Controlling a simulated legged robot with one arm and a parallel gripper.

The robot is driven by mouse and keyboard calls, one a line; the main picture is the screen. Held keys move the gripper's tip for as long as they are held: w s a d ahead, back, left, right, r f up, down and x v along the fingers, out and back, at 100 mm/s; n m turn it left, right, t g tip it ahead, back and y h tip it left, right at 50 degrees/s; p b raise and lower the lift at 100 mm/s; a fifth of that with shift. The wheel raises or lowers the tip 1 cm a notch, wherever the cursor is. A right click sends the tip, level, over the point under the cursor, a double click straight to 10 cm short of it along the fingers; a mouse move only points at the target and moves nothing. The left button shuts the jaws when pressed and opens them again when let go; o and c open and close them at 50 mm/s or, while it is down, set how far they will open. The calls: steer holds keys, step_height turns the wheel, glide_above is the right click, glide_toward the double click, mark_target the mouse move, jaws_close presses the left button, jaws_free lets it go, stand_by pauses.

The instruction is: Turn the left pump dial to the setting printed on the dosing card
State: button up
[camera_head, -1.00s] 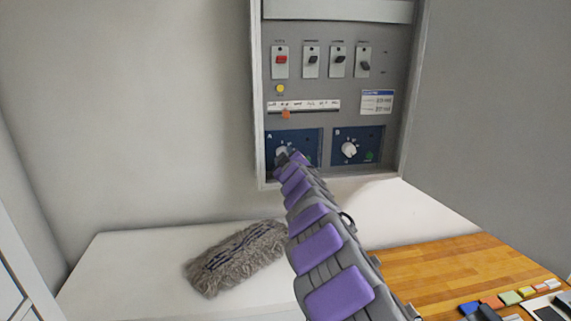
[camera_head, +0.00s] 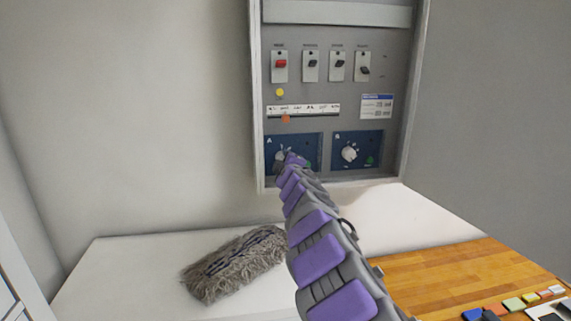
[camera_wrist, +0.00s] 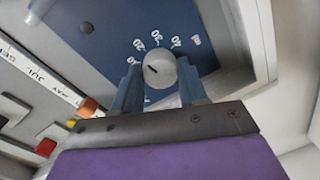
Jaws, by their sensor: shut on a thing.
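The left pump dial, a white knob (camera_wrist: 161,71) on a blue plate marked A (camera_head: 303,139), sits between the two fingers of my gripper (camera_wrist: 160,88) in the wrist view. The fingers are shut on its sides. A dark pointer line on the knob points up and left, towards the printed scale; the numbers are too blurred to read surely. In the head view my arm's tip (camera_head: 283,160) covers much of this dial. The dosing card (camera_head: 376,106), white with a blue header, is on the panel at right; its two values are too small to read surely.
The right dial (camera_head: 349,152) is on plate B. Several switches (camera_head: 311,64), one red, are above, with a yellow button (camera_head: 280,92) and a month strip with an orange slider (camera_head: 286,119). A grey mop head (camera_head: 235,264) lies on the white surface below. The cabinet's side walls flank the panel.

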steer(key=shift+a+f, duration=0.1)
steer(key=shift+f, duration=0.1)
steer(key=o, duration=1)
steer(key=shift+a+r, duration=0.1)
steer(key=shift+a, duration=0.1)
steer(key=shift+o, duration=0.2)
steer(key=shift+s+d, duration=0.1)
steer(key=shift+d, duration=0.05)
steer(key=f+v, duration=0.1)
steer(key=v, duration=1.6)
steer(key=shift+r, duration=0.4)
